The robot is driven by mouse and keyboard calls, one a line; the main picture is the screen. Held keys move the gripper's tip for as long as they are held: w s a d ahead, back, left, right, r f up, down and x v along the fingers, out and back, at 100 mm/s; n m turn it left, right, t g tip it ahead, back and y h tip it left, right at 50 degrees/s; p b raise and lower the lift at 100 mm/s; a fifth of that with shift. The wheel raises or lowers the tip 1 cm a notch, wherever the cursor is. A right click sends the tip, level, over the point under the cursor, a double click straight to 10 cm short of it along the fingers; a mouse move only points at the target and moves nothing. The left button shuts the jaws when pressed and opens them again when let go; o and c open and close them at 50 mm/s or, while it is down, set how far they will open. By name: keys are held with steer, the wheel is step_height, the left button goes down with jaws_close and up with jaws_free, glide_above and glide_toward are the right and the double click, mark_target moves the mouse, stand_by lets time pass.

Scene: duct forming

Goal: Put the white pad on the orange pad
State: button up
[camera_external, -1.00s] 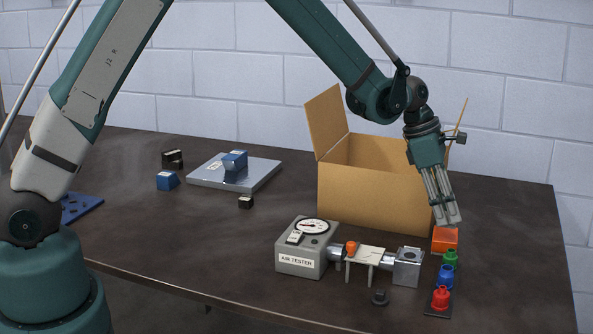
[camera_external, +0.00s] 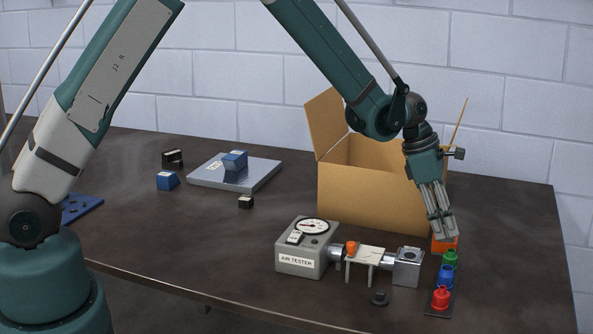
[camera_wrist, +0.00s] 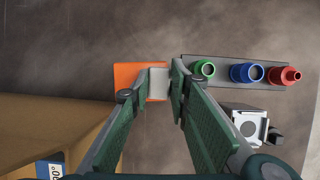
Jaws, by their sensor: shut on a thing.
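The orange pad (camera_wrist: 126,74) is a flat orange piece on the dark table in the wrist view. In the outside view the orange pad (camera_external: 437,247) is partly hidden behind my fingertips. The white pad (camera_wrist: 158,82) is a small pale grey-white block between my fingers in the wrist view, overlapping the right side of the orange pad. My gripper (camera_external: 444,238) points down over the orange pad, shut on the white pad. I cannot tell whether the white pad touches the orange one. The white pad is not clear in the outside view.
A cardboard box (camera_external: 375,198) stands close to the left of my gripper. Green (camera_external: 450,259), blue (camera_external: 446,275) and red (camera_external: 441,297) fittings stand in a row in front. An air tester (camera_external: 306,252) with a metal block (camera_external: 407,268) is nearby at front left.

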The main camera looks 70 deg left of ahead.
steer(key=shift+f, duration=0.2)
steer(key=o, duration=0.8)
steer(key=shift+r, duration=0.1)
steer(key=shift+r, duration=0.1)
steer(key=shift+v, duration=6.1)
steer(key=shift+w, duration=0.1)
